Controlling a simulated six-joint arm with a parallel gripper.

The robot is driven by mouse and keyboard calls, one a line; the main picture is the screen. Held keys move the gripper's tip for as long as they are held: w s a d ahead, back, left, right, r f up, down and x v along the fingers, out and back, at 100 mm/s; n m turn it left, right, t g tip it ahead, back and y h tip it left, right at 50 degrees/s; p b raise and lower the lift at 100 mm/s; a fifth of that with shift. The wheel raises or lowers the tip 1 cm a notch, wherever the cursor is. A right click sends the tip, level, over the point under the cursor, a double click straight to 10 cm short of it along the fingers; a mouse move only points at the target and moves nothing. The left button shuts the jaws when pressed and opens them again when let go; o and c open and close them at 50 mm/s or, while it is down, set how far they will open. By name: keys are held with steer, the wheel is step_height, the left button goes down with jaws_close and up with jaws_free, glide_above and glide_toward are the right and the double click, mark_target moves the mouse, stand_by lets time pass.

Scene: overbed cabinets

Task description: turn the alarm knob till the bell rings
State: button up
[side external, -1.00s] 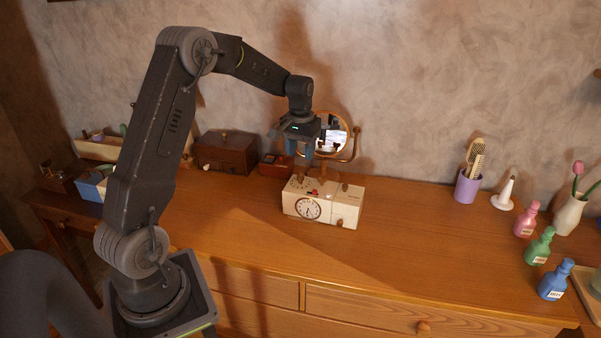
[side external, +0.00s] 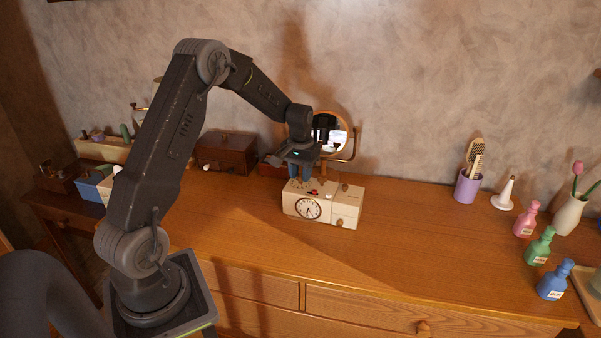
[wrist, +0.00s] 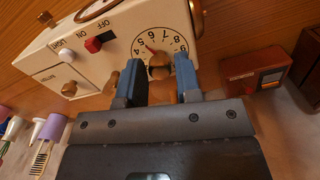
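The cream alarm clock box (side external: 325,212) stands on the dresser, with a round clock face (side external: 308,208) on its front. In the wrist view its top carries a numbered dial (wrist: 140,46) with a wooden alarm knob (wrist: 159,68) at the centre and a red pointer mark toward the numbers. My gripper (side external: 300,180) points down over the box. In the wrist view its blue fingers (wrist: 158,78) stand on either side of the knob with a gap between them. Whether they touch it is hard to tell. The bell is not clearly visible.
A round mirror (side external: 332,132) stands close behind my gripper. A dark wooden box (side external: 227,152) is to the left.

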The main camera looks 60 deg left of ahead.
mark_target(300, 175)
jaws_close()
steer(key=shift+m, duration=1.1)
steer(key=shift+o, duration=1.8)
jaws_free()
step_height(300, 175, up, 14)
steer(key=shift+f, duration=0.1)
